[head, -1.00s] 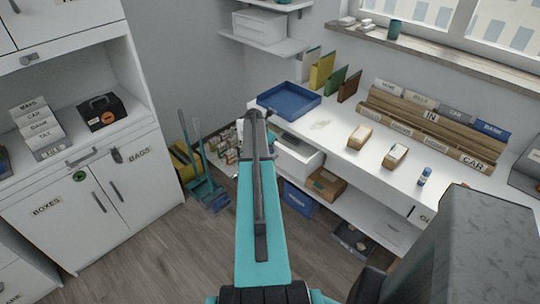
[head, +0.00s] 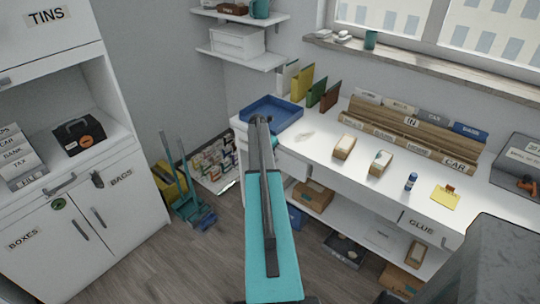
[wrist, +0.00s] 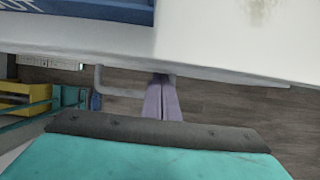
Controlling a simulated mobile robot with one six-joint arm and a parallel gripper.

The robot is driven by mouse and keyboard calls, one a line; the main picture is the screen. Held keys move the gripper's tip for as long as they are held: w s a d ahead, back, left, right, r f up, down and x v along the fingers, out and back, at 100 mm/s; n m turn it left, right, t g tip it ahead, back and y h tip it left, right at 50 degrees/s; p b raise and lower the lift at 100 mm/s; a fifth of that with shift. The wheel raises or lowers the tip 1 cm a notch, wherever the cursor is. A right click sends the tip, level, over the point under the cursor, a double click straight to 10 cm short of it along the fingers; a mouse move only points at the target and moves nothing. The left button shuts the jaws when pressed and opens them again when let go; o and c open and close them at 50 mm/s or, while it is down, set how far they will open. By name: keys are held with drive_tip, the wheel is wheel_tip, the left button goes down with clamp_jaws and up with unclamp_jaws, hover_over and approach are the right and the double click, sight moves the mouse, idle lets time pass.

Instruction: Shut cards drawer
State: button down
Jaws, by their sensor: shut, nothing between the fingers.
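In the head view, a white drawer (head: 292,166) under the left part of the desk (head: 318,150) is partly hidden behind my arm. No cards label is readable on it, and I cannot tell exactly how far it stands out. In the wrist view, a pale bar handle (wrist: 112,92) sticks out below a white edge. My gripper (wrist: 162,82) is shut and empty, with its fingers at the right end of this handle. I cannot tell whether they touch it. In the head view the fingers are hidden by my arm.
A blue tray (head: 271,112) sits on the desk's left end and shows in the wrist view (wrist: 100,8). A GLUE drawer (head: 421,228) is at the right. Boxes (head: 312,194) stand on the lower shelf. A white cabinet (head: 75,210) stands left; open floor lies between.

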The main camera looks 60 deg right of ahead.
drive_tip(key=shift+w+a, duration=0.2)
drive_tip(key=shift+a, duration=0.1)
drive_tip(key=a+r+b, duration=0.2)
drive_tip(key=a+r, duration=0.5)
drive_tip(key=r, duration=0.2)
drive_tip(key=shift+w+r, duration=0.15)
drive_tip(key=shift+w, duration=0.1)
idle(0.5)
drive_tip(key=shift+a, duration=0.15)
